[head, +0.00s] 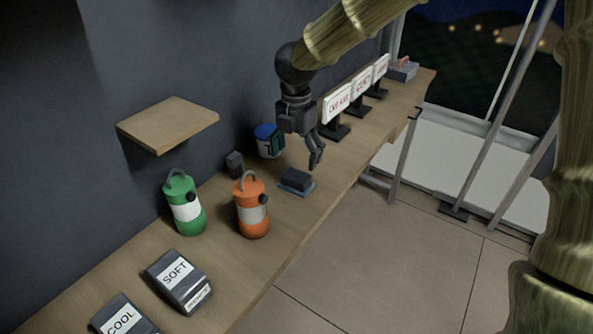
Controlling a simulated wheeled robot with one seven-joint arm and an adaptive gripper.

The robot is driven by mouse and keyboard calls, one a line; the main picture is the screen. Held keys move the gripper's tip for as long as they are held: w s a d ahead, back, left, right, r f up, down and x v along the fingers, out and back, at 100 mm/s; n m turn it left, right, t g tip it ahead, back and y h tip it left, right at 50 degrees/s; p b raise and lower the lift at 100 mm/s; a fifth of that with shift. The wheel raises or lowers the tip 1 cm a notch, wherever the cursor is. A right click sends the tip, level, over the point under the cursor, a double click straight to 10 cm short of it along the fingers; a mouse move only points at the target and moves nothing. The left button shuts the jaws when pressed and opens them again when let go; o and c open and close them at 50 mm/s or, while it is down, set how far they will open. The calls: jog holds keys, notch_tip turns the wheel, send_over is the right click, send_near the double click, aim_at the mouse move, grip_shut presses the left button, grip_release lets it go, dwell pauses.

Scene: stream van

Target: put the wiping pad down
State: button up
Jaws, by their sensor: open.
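The wiping pad (297,181), a dark block on a blue-grey base, lies on the wooden counter (228,253) near its front edge. My gripper (297,164) is open and empty, just above and behind the pad, pointing down. A small gap seems to show between the fingers and the pad. One finger partly overlaps the view of the white tub behind.
An orange canister (251,207) and a green canister (184,204) stand left of the pad. A blue-lidded tub (267,142) and a small dark block (235,164) are behind it. Signs (338,106) stand farther right. A shelf (168,124) juts from the wall.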

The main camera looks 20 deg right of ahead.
aim_at(296, 173)
jog(key=shift+r, duration=1.45)
jog(key=shift+r, duration=0.1)
